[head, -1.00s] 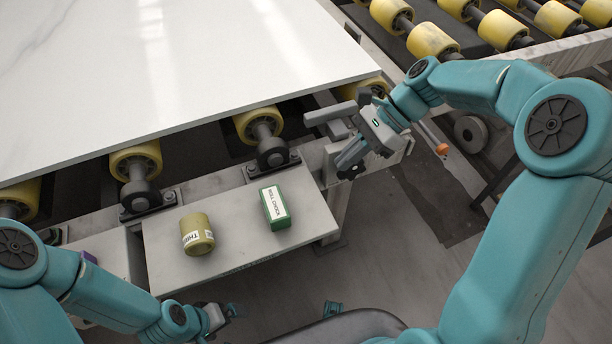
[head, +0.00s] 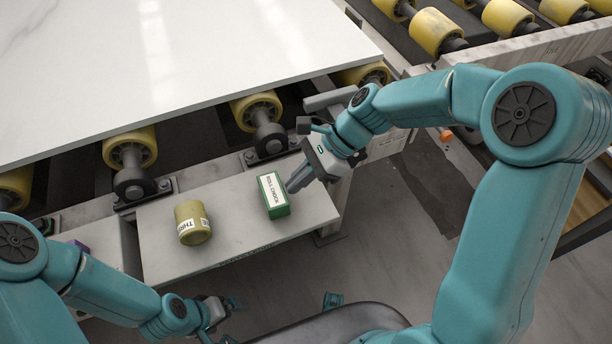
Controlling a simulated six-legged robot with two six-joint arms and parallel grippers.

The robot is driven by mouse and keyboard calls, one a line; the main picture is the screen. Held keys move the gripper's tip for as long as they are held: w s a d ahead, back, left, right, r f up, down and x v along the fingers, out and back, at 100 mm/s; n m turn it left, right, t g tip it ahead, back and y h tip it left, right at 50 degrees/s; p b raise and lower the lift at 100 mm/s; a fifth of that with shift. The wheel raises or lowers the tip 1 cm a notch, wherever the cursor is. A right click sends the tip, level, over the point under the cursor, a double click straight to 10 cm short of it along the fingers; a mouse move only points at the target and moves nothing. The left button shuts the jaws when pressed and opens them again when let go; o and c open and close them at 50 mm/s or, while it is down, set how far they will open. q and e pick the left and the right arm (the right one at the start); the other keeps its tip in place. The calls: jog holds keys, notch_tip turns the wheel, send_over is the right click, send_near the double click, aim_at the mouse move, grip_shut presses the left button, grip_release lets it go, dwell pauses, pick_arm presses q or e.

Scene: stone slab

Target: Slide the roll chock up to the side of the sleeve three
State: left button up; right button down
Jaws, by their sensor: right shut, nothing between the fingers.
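The roll chock (head: 272,196) is a green block with a white label reading "ROLL CHOCK". It lies on the right half of a grey shelf. Sleeve three (head: 192,223) is a yellow-olive cylinder with a white label reading "THREE" in part, on the same shelf to the left of the chock, with a clear gap between them. My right gripper (head: 292,188) is shut and empty, its tips close to the chock's right side; I cannot tell whether they touch. My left gripper (head: 232,304) is low in the picture, below the shelf's front edge, and its jaws are too small to read.
The grey shelf (head: 300,222) has bare room between and around the two objects. Behind it run yellow rollers (head: 130,148) under a large white stone slab (head: 170,60). More rollers (head: 437,32) stand at top right.

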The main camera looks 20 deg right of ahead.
jog(key=shift+a, duration=0.1)
jog(key=a+p, duration=0.1)
jog(key=a, duration=0.4)
jog(key=a+p, duration=0.1)
jog(key=a, duration=0.4)
jog(key=shift+s+a, duration=0.2)
jog(key=shift+a, duration=0.1)
pick_arm(q)
notch_tip(320, 180, up, 2)
jog(key=shift+r, duration=0.1)
